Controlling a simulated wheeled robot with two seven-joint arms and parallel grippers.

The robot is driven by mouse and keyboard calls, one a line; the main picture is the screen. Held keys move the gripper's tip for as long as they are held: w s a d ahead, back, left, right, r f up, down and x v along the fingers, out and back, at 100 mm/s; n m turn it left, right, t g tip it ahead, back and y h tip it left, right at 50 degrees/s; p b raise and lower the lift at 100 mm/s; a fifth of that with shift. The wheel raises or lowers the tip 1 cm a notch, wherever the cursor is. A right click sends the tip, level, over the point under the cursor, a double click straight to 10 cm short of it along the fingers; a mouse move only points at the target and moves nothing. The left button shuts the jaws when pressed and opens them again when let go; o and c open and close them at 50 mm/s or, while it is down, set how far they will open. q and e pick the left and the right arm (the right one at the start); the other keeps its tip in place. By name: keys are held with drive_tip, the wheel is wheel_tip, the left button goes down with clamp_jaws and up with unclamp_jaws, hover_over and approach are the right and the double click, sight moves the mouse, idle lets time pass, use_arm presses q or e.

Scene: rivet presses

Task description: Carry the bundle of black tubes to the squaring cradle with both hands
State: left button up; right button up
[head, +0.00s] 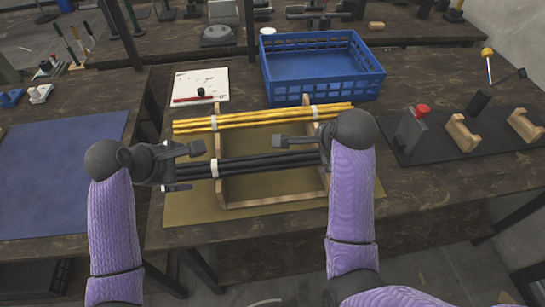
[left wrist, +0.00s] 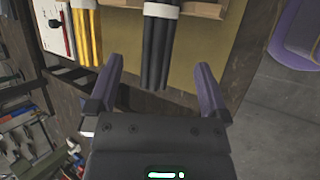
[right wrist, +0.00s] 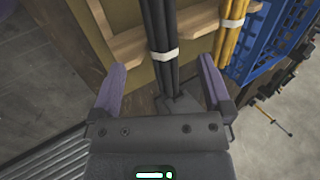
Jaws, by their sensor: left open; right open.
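The bundle of black tubes (head: 268,161) lies across a wooden rack (head: 222,190), bound by white bands. My left gripper (head: 186,168) is open at the bundle's left end; the left wrist view shows the black tube ends (left wrist: 155,75) in line with the gap between its fingers (left wrist: 160,85). My right gripper (head: 298,150) is open near the bundle's right end; the right wrist view shows the tubes (right wrist: 158,30) running toward the gap between its fingers (right wrist: 163,88). Neither is closed on them. What looks like the squaring cradle, with wooden supports (head: 462,133) and a grey red-knobbed block (head: 411,131), stands at right.
A bundle of yellow tubes (head: 262,118) lies on the same rack, behind the black one. A blue crate (head: 322,88) and a white board with a red pen (head: 190,84) are further back. A blue mat (head: 60,180) covers the left table.

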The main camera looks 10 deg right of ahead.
sight(204, 168)
use_arm(q)
drive_tip(key=x, duration=1)
use_arm(e)
drive_tip(key=x, duration=1)
drive_tip(key=shift+r, duration=0.1)
use_arm(q)
drive_tip(key=shift+c, duration=0.3)
use_arm(e)
drive_tip(key=shift+c, duration=0.3)
use_arm(q)
clamp_jaws()
use_arm(e)
clamp_jaws()
use_arm(q)
drive_tip(key=shift+r, duration=0.1)
